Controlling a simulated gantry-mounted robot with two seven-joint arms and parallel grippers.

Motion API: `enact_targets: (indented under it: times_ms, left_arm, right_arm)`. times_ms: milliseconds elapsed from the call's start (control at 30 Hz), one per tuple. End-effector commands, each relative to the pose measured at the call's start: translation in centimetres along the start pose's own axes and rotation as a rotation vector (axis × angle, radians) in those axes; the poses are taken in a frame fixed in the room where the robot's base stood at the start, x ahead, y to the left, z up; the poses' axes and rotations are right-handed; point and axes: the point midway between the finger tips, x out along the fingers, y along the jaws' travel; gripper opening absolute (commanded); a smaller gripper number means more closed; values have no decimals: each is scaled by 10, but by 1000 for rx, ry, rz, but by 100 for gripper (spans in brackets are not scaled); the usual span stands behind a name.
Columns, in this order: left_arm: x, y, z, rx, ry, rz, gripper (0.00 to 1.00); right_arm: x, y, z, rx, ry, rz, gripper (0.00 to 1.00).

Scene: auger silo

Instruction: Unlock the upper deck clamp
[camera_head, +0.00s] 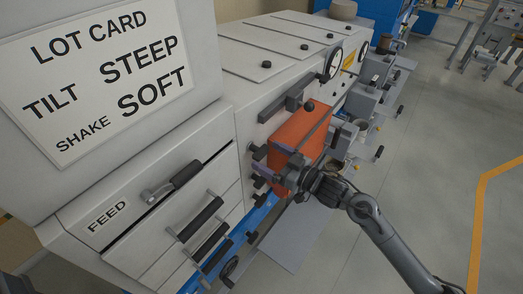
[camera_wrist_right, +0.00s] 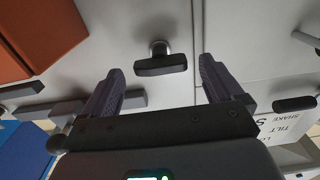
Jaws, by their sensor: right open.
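A black T-shaped handle (camera_wrist_right: 160,62) on a short metal stem stands out from the pale machine panel in the right wrist view. No label on it is visible, so I cannot tell for certain that it is the upper deck clamp. My right gripper (camera_wrist_right: 161,72) is open, with one finger on each side of the handle in the picture and nothing held. In the head view my right gripper (camera_head: 269,154) is at the machine's front, beside the orange box, and its wrist hides part of the panel. Dark knobs (camera_head: 261,183) show just below it. My left gripper is out of view.
The orange box (camera_head: 297,132) is close beside my right gripper and also fills the upper left of the right wrist view (camera_wrist_right: 35,30). A FEED panel (camera_head: 110,215) with handles lies left, under a lot card (camera_head: 105,75). Open floor (camera_head: 430,150) lies right.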

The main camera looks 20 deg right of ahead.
Motion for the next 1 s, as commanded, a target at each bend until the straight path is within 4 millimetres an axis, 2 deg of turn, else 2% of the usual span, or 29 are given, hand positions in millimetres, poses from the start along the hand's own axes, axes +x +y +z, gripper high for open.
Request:
enact_targets:
  times_ms: [100, 300, 667, 1000]
  left_arm:
    - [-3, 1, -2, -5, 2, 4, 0]
    - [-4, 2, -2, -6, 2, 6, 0]
    - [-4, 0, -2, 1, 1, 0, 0]
    - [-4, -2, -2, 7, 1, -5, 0]
  right_arm:
    - [16, 0, -2, 1, 2, 0, 94]
    - [32, 0, -1, 0, 1, 0, 94]
    - [35, 0, 0, 0, 0, 0, 94]
    - [35, 0, 0, 0, 0, 0, 43]
